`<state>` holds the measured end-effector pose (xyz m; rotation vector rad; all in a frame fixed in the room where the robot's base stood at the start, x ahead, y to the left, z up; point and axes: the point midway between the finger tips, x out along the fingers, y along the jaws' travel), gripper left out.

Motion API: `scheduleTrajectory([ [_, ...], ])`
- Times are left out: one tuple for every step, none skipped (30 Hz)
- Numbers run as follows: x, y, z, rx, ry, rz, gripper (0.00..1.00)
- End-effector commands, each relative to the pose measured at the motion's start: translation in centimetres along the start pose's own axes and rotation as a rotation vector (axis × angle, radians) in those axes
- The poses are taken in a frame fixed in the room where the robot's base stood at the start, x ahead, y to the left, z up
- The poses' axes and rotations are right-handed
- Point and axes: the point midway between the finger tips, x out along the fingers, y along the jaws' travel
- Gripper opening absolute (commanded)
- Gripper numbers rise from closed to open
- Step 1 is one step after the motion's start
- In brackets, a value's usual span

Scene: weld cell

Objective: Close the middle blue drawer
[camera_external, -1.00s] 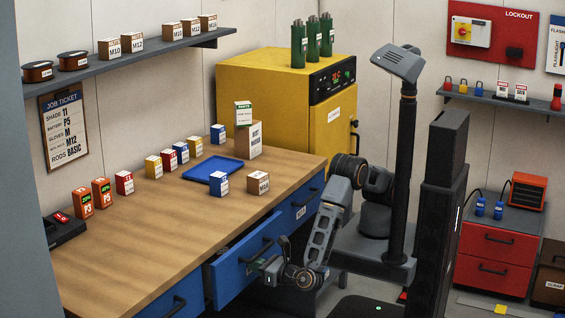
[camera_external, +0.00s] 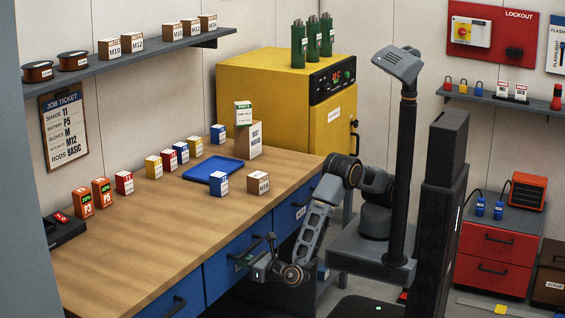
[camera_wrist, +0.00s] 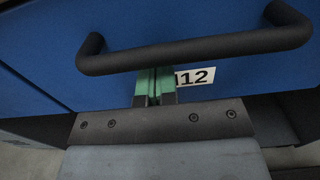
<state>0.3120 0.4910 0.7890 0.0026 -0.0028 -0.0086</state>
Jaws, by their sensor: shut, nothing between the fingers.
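The middle blue drawer (camera_external: 222,267) sits under the front edge of the wooden bench, and its face now looks about flush with the bench front. In the wrist view its blue face (camera_wrist: 150,22) fills the upper part, with a black bar handle (camera_wrist: 190,50) and a white label (camera_wrist: 196,77) reading "12", partly hidden. My gripper (camera_external: 246,263) is at the drawer front, just below the handle. Its green fingertips (camera_wrist: 154,84) are together with nothing between them. They are against or very near the drawer face; exact contact is hard to tell.
The bench top (camera_external: 140,235) holds small boxes and a blue tray (camera_external: 196,175). A yellow cabinet (camera_external: 262,95) stands behind my arm.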

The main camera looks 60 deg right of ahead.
Motion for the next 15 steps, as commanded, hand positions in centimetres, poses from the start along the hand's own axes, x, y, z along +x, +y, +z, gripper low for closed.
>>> scheduleTrajectory([
  [-1.1, 0.1, 0.0, -0.001, 0.001, 0.006, 0.0],
  [-1.7, 0.1, 0.0, -0.002, 0.001, 0.008, 0.0],
  [-2.6, 0.2, 0.0, -0.002, 0.001, 0.012, 0.0],
  [-3.4, 0.2, 0.0, -0.003, 0.001, 0.013, 0.0],
  [-4.1, 0.3, 0.0, -0.003, 0.001, 0.016, 0.0],
  [-5.1, 0.3, -0.1, -0.004, 0.001, 0.017, 0.0],
  [-5.8, 0.3, -0.1, -0.004, 0.001, 0.017, 0.0],
  [-6.4, 0.3, -0.1, -0.004, 0.001, 0.017, 0.0],
  [-7.3, 0.2, -0.1, -0.005, 0.002, 0.017, 0.0],
  [-7.9, 0.2, -0.1, -0.005, 0.002, 0.017, 0.0],
  [-8.5, 0.2, -0.1, -0.005, 0.001, 0.017, 0.0],
  [-9.2, 0.2, -0.1, -0.005, 0.002, 0.015, 0.0],
  [-9.8, 0.2, -0.2, -0.005, 0.002, 0.016, 0.0],
  [-10.3, 0.2, -0.2, -0.005, 0.002, 0.015, 0.0],
  [-10.8, 0.1, -0.2, -0.005, 0.002, 0.013, 0.0],
])
